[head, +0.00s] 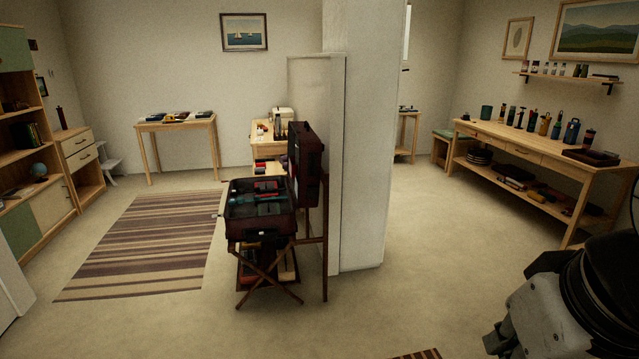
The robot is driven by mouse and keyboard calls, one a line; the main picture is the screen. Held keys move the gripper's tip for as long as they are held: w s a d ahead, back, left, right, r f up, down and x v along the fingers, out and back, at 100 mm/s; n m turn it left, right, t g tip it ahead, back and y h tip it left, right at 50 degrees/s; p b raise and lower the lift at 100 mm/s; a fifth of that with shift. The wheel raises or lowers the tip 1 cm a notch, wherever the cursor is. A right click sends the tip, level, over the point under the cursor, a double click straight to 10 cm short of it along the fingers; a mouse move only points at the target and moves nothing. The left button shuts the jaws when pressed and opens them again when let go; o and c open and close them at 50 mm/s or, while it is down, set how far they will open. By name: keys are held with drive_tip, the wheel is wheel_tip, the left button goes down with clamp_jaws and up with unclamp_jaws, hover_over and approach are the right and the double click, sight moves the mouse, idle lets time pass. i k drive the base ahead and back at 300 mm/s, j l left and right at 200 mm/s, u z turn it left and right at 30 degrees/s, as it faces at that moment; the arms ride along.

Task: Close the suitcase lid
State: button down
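An open dark red suitcase (262,222) rests on a folding wooden stand (263,277) near the middle of the head view, with several items in its base. Its lid (304,165) stands upright on the right side, close to a white pillar. Part of my arm shows at the lower right, well apart from the suitcase. The fingertips of my gripper cannot be made out, so I cannot tell whether it is open or shut.
The white pillar (362,150) stands just right of the lid. A striped rug (150,245) lies to the left. A long workbench (540,150) with bottles and tools runs along the right wall. The floor (420,270) between me and the suitcase is clear.

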sight(310, 149)
drive_tip(key=i, duration=1.85)
drive_tip(key=i+u, duration=0.25)
drive_tip(key=i, duration=0.25)
drive_tip(key=i+l+u, duration=0.2)
drive_tip(key=i, duration=0.25)
drive_tip(key=i+l+u, duration=0.25)
drive_tip(key=i, duration=0.25)
drive_tip(key=i+l+u, duration=0.2)
drive_tip(key=i+l, duration=0.1)
drive_tip(key=i, duration=0.1)
